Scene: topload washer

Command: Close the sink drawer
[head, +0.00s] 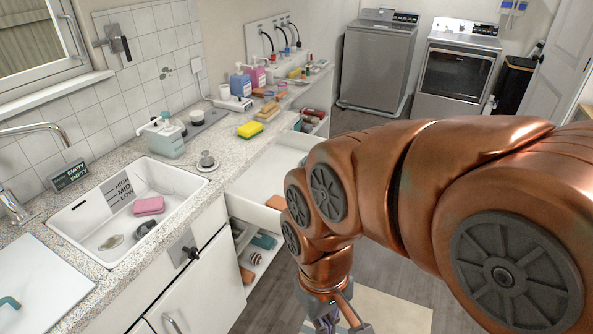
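Several white drawers stand pulled out below the counter, right of the sink (82,212). One wide drawer (247,193) is open and looks mostly empty, with a small brown item at its right end. Below it, a lower drawer (263,269) is open and holds several small items. Farther back, another open drawer (313,133) holds bottles. I cannot tell which of them is the sink drawer. My gripper (340,326) points down at the bottom edge, right of the lower drawer. It is partly cut off, so its opening does not show.
My copper arm fills the right side and hides part of the drawers and floor. The counter (215,165) holds a sponge, bottles and a teal container. A washer (377,65) and a dryer (458,75) stand at the back. A pale mat (395,312) lies on the floor.

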